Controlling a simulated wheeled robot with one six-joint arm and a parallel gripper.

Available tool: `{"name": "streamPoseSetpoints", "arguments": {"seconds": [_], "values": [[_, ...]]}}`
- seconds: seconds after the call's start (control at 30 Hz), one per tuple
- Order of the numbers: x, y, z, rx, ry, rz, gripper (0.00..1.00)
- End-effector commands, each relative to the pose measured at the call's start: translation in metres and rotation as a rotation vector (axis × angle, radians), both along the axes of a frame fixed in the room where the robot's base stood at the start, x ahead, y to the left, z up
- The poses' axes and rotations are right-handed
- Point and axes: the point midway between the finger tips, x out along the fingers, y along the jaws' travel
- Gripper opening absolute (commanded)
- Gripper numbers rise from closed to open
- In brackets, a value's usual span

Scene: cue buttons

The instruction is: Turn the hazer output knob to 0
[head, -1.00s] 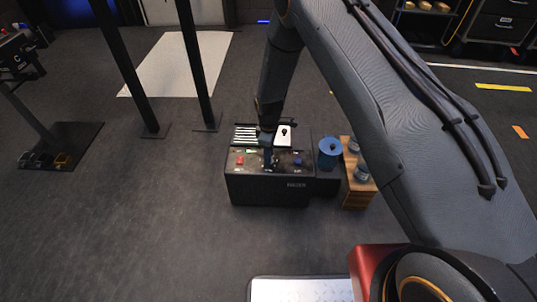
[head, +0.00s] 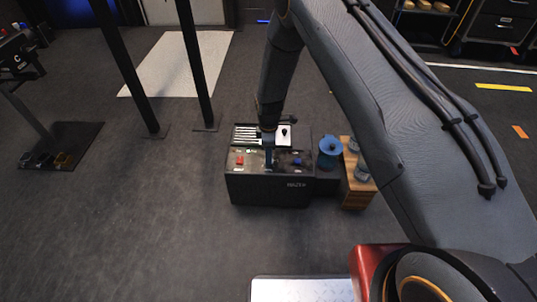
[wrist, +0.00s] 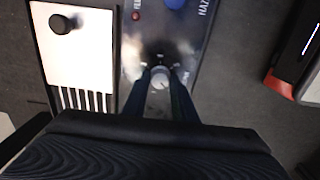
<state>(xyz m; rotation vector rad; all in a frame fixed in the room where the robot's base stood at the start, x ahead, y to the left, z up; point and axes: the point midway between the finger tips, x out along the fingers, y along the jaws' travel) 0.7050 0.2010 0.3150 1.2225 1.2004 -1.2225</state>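The hazer (head: 268,190) is a dark box on the floor in the head view. Its output knob (wrist: 160,78) is a small round grey knob with a light pointer mark, seen on the top panel in the wrist view; the scale print around it is too small to read. My gripper (wrist: 160,85) points down at the panel, with one finger on each side of the knob. The fingertips look very close to it, but I cannot tell whether they touch. In the head view my gripper (head: 270,160) hides the knob.
A red control (head: 240,160) and a blue control (head: 297,162) flank my gripper on the panel. Behind are slotted vents (head: 246,134) and a white plate with a black knob (head: 284,132). A blue-topped container (head: 329,150) and a wooden crate (head: 355,195) stand right.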

Motion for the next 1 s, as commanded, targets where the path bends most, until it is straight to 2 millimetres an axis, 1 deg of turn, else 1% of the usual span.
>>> {"name": "streamPoseSetpoints", "arguments": {"seconds": [0.03, 0.07, 0.1, 0.33, 0.43, 0.57, 0.8, 0.9, 1.0], "values": [[0.000, 0.000, 0.000, 0.000, 0.000, 0.000, 0.34], [0.000, 0.000, 0.000, 0.000, 0.000, 0.000, 0.40], [0.000, 0.000, 0.000, 0.000, 0.000, 0.000, 0.41], [0.000, 0.000, 0.000, 0.000, 0.000, -0.001, 0.41], [0.000, 0.000, 0.004, 0.000, -0.001, -0.001, 0.41], [0.001, 0.000, 0.021, 0.001, -0.003, -0.001, 0.41], [0.001, 0.000, 0.060, 0.001, -0.002, -0.001, 0.41], [0.000, 0.000, 0.071, 0.001, -0.002, -0.001, 0.41], [0.000, 0.000, 0.076, 0.000, 0.000, -0.001, 0.41]]}}
